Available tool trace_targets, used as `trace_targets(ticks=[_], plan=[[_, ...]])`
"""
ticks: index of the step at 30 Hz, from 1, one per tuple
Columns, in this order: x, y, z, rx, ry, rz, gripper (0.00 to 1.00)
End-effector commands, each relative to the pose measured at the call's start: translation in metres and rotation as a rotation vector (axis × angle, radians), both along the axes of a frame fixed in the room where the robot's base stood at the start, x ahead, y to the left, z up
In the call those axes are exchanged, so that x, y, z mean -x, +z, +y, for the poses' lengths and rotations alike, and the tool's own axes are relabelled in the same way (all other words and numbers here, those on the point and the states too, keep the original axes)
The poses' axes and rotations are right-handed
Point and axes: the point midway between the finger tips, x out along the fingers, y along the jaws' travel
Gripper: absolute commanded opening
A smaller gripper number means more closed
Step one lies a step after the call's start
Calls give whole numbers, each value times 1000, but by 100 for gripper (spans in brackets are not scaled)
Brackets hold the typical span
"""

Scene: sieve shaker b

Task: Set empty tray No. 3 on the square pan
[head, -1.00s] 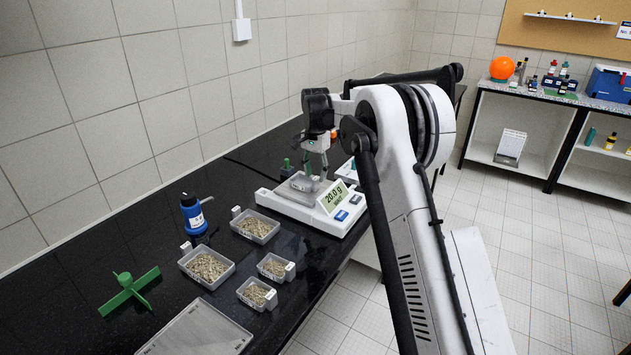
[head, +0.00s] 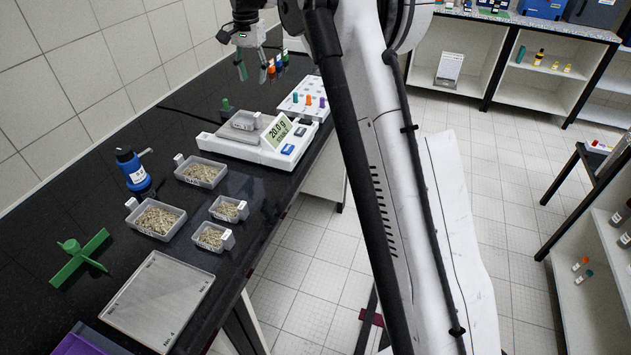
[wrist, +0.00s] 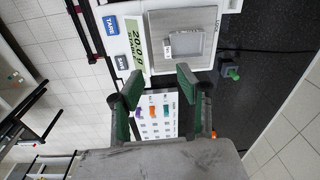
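A small clear-grey tray (head: 244,121) sits on the square pan (wrist: 205,22) of the white balance (head: 220,146). In the wrist view the tray (wrist: 184,43) looks empty and lies within the pan's edges; its label is too small to read. The balance display reads about 20.0 g. My gripper (head: 240,72) is above and beyond the pan, apart from the tray. In the wrist view its two green-padded fingers (wrist: 157,82) stand apart with nothing between them.
Several trays of grain (head: 155,218) stand left of the balance, near a blue bottle (head: 133,170), a green cross-shaped stand (head: 76,262) and a flat numbered plate (head: 157,300). A white rack with coloured caps (head: 305,100) is behind the balance.

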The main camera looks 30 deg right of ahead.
Motion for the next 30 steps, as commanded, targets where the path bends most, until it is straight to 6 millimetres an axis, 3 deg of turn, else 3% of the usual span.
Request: trace_targets(ticks=[6,15,23,30], plan=[[57,43,5,11,98,-76,34],[144,77,11,38,231,-177,34],[226,85,15,72,346,-265,34],[303,74,18,111,448,-343,34]])
